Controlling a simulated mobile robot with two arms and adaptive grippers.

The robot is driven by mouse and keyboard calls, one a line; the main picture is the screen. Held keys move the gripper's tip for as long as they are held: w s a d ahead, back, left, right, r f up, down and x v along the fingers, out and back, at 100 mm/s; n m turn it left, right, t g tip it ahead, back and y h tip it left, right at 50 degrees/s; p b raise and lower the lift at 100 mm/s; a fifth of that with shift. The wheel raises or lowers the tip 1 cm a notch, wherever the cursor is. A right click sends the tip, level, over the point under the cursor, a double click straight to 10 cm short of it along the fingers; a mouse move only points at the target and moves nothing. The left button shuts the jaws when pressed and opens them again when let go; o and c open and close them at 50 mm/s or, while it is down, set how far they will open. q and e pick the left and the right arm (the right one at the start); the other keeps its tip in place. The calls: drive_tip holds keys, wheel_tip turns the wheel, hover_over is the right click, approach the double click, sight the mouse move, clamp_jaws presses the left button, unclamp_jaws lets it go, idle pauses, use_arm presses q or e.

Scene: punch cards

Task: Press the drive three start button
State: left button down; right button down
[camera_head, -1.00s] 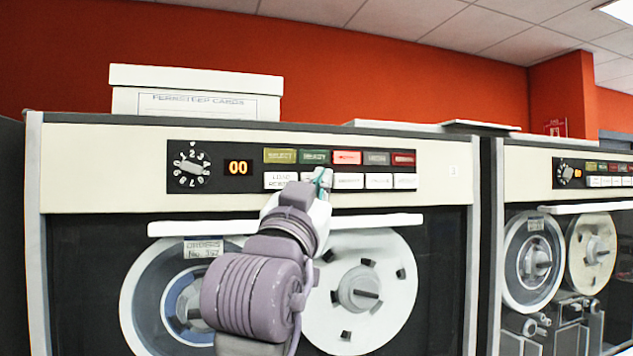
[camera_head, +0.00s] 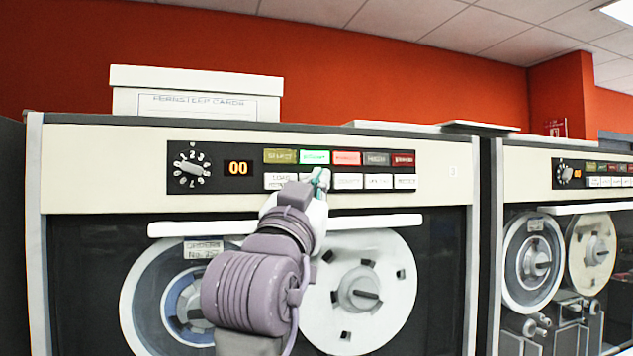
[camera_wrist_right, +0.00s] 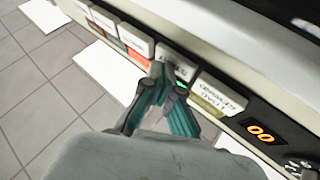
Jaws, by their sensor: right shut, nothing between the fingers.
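The tape drive's control panel (camera_head: 218,166) is a black strip with a dial, an orange "00" display and two rows of buttons. The upper row has coloured lamps, and the green lamp (camera_head: 314,157) is brightly lit. The lower row has white buttons. My right gripper (camera_head: 322,178) is shut and empty, with its fingertips at the second white button, which they mostly hide. In the right wrist view the shut fingertips (camera_wrist_right: 168,84) are at a white button (camera_wrist_right: 174,62), touching or very close. My left gripper is not in view.
A white card box (camera_head: 195,104) stands on top of the drive. Two tape reels, the right one white (camera_head: 362,290), sit below a white ledge (camera_head: 375,221). Another drive (camera_head: 568,240) stands to the right.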

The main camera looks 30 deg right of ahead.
idle(0.6)
drive_tip(key=shift+s+a, duration=0.2)
drive_tip(key=shift+s, duration=0.6)
drive_tip(key=s, duration=0.2)
drive_tip(key=s+a+b, duration=0.1)
drive_tip(key=s, duration=0.1)
drive_tip(key=shift+s, duration=0.4)
drive_tip(key=shift+f, duration=0.1)
idle(0.4)
